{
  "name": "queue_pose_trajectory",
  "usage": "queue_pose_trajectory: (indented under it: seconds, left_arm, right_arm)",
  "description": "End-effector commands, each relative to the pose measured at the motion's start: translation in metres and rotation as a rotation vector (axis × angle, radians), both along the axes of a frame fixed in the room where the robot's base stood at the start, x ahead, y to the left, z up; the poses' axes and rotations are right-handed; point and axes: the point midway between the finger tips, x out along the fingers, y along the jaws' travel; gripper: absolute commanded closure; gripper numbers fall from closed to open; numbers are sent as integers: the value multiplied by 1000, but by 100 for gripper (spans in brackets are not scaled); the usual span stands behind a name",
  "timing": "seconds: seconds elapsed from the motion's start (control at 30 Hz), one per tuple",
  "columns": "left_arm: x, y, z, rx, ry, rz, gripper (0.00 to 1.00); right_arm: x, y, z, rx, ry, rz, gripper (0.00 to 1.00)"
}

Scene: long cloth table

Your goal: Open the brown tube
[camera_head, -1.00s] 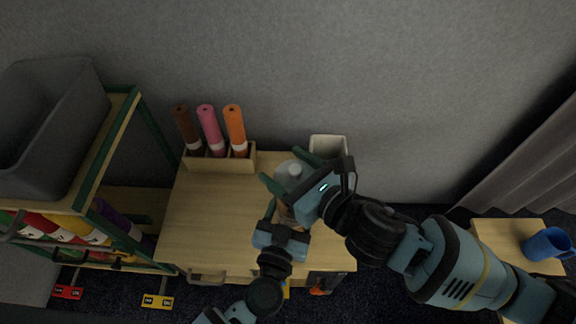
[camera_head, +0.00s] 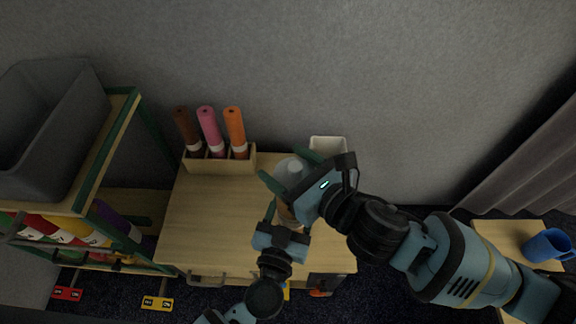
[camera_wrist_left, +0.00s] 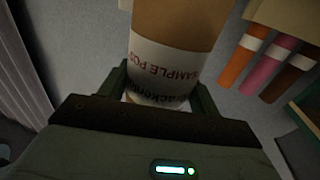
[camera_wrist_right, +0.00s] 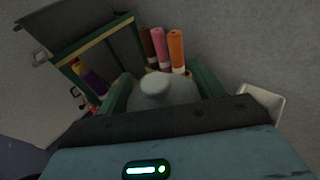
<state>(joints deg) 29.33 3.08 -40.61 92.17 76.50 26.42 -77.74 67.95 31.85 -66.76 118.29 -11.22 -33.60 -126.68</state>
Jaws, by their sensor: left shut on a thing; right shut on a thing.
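A tan-brown tube (camera_wrist_left: 180,22) with a white printed label stands between my two grippers above the table. My left gripper (camera_wrist_left: 160,92) is shut around its labelled lower part. A pale grey cap (camera_head: 291,168) tops the tube and also shows in the right wrist view (camera_wrist_right: 156,88). My right gripper (camera_head: 291,174) is shut on the cap, one finger on each side. In the head view, my grippers hide most of the tube's body. I cannot tell whether the cap has parted from the tube. A darker brown tube (camera_head: 186,128) stands in the rack.
The wooden rack (camera_head: 222,164) at the table's back left also holds a pink tube (camera_head: 210,128) and an orange tube (camera_head: 235,126). A white open container (camera_head: 328,146) stands behind my right gripper. The tabletop (camera_head: 205,220) is clear at left. A shelf with a grey bin (camera_head: 50,130) stands farther left.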

Motion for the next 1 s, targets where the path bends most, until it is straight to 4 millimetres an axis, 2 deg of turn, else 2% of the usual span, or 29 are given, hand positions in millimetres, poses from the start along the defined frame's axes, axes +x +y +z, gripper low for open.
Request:
queue_pose_trajectory:
  seconds: [0.67,1.0]
  left_arm:
    - [0,0,0,1,0,0,78]
    - [0,0,0,1,0,0,78]
  right_arm:
    - [0,0,11,-1,-1,0,60]
    - [0,0,46,0,-1,0,60]
